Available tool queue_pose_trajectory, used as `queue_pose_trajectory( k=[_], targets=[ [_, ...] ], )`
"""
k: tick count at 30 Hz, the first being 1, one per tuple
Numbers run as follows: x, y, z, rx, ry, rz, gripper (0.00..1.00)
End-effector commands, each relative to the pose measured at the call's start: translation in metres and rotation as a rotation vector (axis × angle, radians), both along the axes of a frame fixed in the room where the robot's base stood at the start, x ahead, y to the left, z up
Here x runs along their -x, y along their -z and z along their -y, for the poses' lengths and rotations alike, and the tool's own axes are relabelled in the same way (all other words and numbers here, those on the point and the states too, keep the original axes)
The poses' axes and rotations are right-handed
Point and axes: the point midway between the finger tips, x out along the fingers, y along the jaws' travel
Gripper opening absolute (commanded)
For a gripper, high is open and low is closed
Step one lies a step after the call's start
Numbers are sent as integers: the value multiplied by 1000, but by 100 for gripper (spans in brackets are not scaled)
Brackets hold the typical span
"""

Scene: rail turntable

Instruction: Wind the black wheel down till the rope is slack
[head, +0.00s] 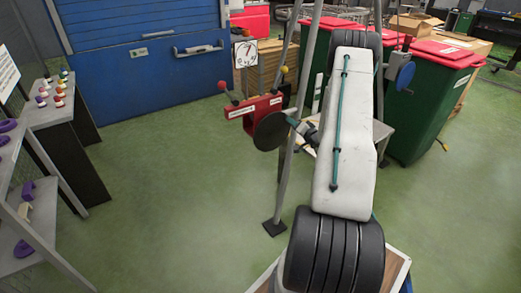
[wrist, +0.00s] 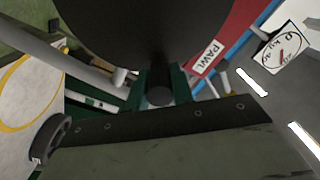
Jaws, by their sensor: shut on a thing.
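The black wheel (head: 270,131) is a dark disc on the near side of the red winch housing (head: 255,108), left of my arm in the head view. In the wrist view the wheel (wrist: 150,30) fills the top middle. My gripper (wrist: 160,85) has its green jaws shut on the dark round handle (wrist: 160,96) at the wheel's lower edge. In the head view my gripper (head: 293,121) is at the wheel's right edge, partly hidden by my arm. I cannot make out the rope or its tension.
A white dial (head: 245,53) stands above the housing; it also shows in the wrist view (wrist: 288,48). A label reading PAWL (wrist: 207,57) is on the red housing. Levers with red and yellow knobs stick out. Grey posts (head: 290,130) stand close by. Green floor is open at left.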

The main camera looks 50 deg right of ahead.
Motion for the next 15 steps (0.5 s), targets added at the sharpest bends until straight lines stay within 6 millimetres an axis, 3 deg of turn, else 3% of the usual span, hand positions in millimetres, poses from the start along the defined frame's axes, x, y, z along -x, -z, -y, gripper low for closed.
queue_pose_trajectory(
  k=[15],
  targets=[
    [-4,-11,-13,178,-5,-42,0]
  ],
)
